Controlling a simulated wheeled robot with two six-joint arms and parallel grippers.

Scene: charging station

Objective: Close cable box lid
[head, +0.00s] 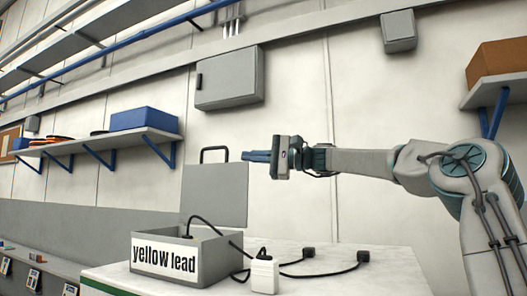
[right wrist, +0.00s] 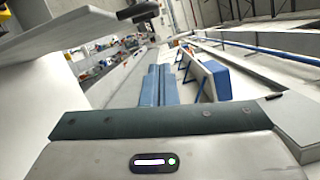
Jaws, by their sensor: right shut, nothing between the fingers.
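The cable box (head: 212,262) is a grey open-topped box with a white "yellow lead" label, near the front of the white table. Its grey lid (head: 215,195) stands upright at the back, with a black handle (head: 214,150) on its top edge. My right gripper (head: 250,156) points left with blue fingers shut and empty. In the head view its tips are just above the lid's upper right corner; contact cannot be told. The shut fingers also show in the right wrist view (right wrist: 158,85). My left gripper is not in view.
A black cable runs from the box past a white adapter (head: 264,273) to plugs (head: 362,257) on the white table (head: 375,275). A shelf (head: 95,142) with a blue bin (head: 143,118) hangs at left. A grey wall cabinet (head: 229,78) is behind.

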